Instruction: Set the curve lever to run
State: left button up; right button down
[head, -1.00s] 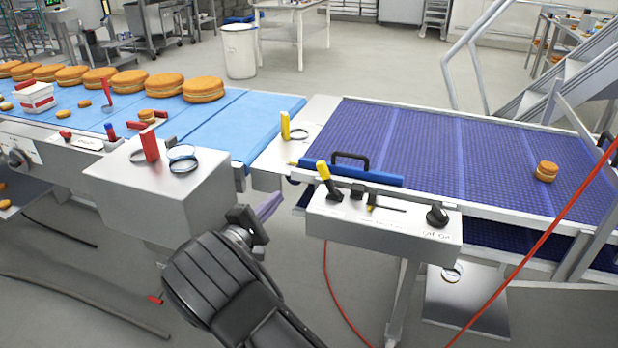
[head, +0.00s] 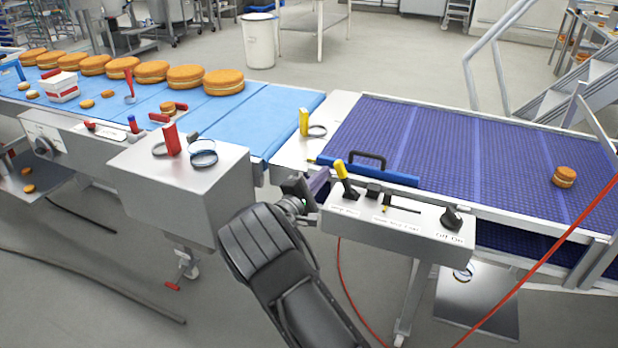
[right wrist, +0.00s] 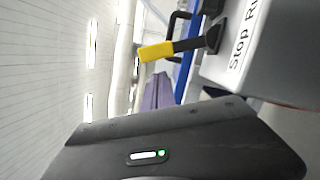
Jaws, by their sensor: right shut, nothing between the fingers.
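The lever with a yellow grip and black shank (head: 341,172) stands on the left end of the grey control box (head: 400,225). Its grip leans to the left. In the right wrist view the lever (right wrist: 170,49) sits beside a label reading "Stop" and part of "Run", its grip tilted toward the "Stop" side. My right gripper (head: 320,182) is shut and empty, just left of the lever, with a small gap visible. Its purple fingers (right wrist: 157,92) show below the grip in the right wrist view. My left gripper is not in view.
The control box also carries a slider (head: 402,209) and a black off/on knob (head: 451,218). A blue bar with a black handle (head: 367,172) lies behind it. A grey box with a red handle (head: 171,138) stands left. A red cord (head: 545,260) crosses at right.

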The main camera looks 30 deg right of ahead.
jog(key=shift+s+d+r, duration=0.2)
jog(key=shift+s+d, duration=0.15)
jog(key=shift+s, duration=0.15)
